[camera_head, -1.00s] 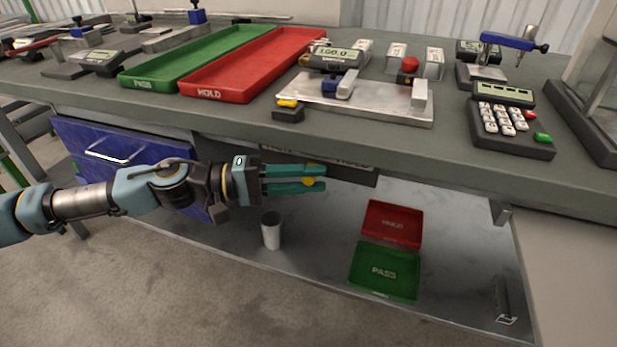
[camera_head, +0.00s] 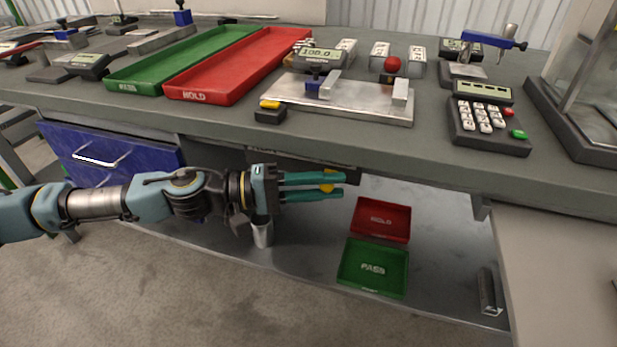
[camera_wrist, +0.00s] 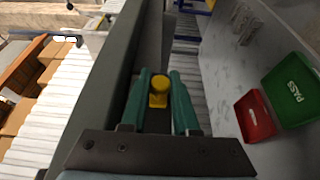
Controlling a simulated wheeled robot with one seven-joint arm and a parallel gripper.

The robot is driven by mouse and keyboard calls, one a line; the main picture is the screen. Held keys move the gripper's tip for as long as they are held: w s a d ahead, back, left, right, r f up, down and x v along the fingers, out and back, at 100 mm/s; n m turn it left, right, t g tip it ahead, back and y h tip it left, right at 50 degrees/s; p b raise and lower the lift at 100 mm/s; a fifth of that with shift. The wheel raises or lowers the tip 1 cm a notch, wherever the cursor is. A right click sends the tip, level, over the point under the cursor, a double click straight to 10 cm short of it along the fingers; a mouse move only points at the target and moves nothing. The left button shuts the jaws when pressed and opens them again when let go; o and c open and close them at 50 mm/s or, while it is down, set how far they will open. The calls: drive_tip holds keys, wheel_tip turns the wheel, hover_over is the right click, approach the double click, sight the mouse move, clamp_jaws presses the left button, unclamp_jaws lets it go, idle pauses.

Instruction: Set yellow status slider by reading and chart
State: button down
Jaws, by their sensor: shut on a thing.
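The yellow slider knob (camera_head: 327,181) is between the teal fingers of my gripper (camera_head: 335,186), which is shut on it just under the front edge of the bench. The knob also shows in the wrist view (camera_wrist: 159,86), with a finger on each side. A dark label strip (camera_head: 290,164) lies behind my gripper, mostly hidden, and its words cannot be read now. A gauge display (camera_head: 322,55) on the bench seems to read 100.0. I cannot make out a chart.
On the bench (camera_head: 430,150) are a green PASS tray (camera_head: 150,85), a red HOLD tray (camera_head: 200,96), a metal fixture plate (camera_head: 370,108) and a keypad (camera_head: 484,122).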

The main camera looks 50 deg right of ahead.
drive_tip(key=shift+s+d, duration=0.1)
drive_tip(key=shift+s, duration=0.3)
drive_tip(key=c, duration=0.7)
unclamp_jaws()
drive_tip(key=shift+o, duration=0.2)
drive_tip(key=shift+w, duration=0.1)
